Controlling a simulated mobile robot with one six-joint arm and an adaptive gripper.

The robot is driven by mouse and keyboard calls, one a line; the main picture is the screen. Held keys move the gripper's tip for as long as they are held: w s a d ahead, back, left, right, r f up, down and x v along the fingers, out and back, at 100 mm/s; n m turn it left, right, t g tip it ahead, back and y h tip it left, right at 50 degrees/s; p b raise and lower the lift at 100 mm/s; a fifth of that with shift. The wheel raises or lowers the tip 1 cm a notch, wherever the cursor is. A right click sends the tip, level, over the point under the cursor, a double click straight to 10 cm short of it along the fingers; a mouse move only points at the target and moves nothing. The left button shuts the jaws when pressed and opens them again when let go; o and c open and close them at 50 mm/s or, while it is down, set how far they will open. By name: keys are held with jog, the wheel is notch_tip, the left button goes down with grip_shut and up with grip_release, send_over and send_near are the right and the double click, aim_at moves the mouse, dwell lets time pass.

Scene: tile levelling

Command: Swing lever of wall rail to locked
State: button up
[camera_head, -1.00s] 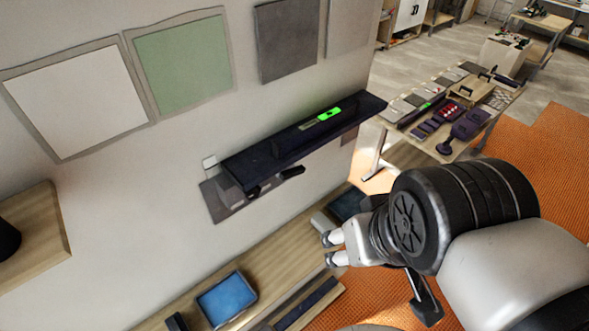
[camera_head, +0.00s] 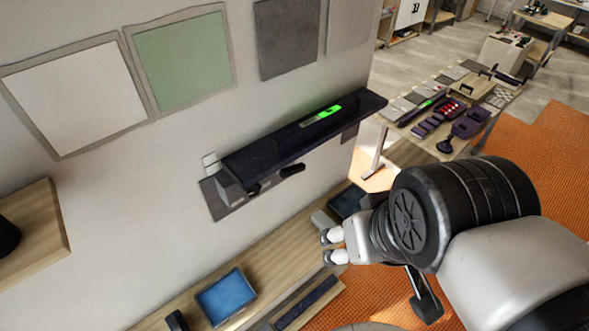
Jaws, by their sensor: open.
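The wall rail (camera_head: 270,152) is a long dark bar on the wall, running up to the right, with a green-lit level vial (camera_head: 322,114) on its top. Under it is a grey plate (camera_head: 216,200) on the wall. A small dark lever (camera_head: 291,169) sticks out below the rail; which position it is in I cannot tell. My gripper (camera_head: 326,246) is open and empty, below and right of the lever, apart from it and pointing left toward the wall.
A wooden shelf (camera_head: 178,290) runs along the wall below, with a blue tray (camera_head: 227,296) on it. Another wooden shelf (camera_head: 45,235) juts out at left. A tool-covered table (camera_head: 410,148) stands behind at right. Square tiles (camera_head: 180,62) hang above the rail.

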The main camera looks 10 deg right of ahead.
jog(key=o, duration=0.6)
notch_tip(320, 180, down, 33)
jog(key=b, duration=3.2)
jog(key=w+a+r+m+g+y+p, duration=0.2)
jog(key=a+m+g+y+p, duration=0.15)
jog(key=a+m+y, duration=0.45)
jog(key=m+t+y+p, duration=0.1)
jog(key=m+t+p, duration=0.1)
jog(key=m+t, duration=1.8)
send_near(295, 171)
jog(key=w+a+r+m+g, duration=0.1)
jog(key=w, duration=0.1)
jog(key=w+a+r+m+g+p, duration=0.1)
jog(key=w+m+g, duration=0.1)
jog(key=w, duration=0.1)
jog(key=w+a+r+m+g+p, duration=0.1)
jog(key=w+r+m+g, duration=0.1)
jog(key=w, duration=0.1)
jog(key=shift+a+g, duration=0.15)
jog(key=shift+g, duration=0.1)
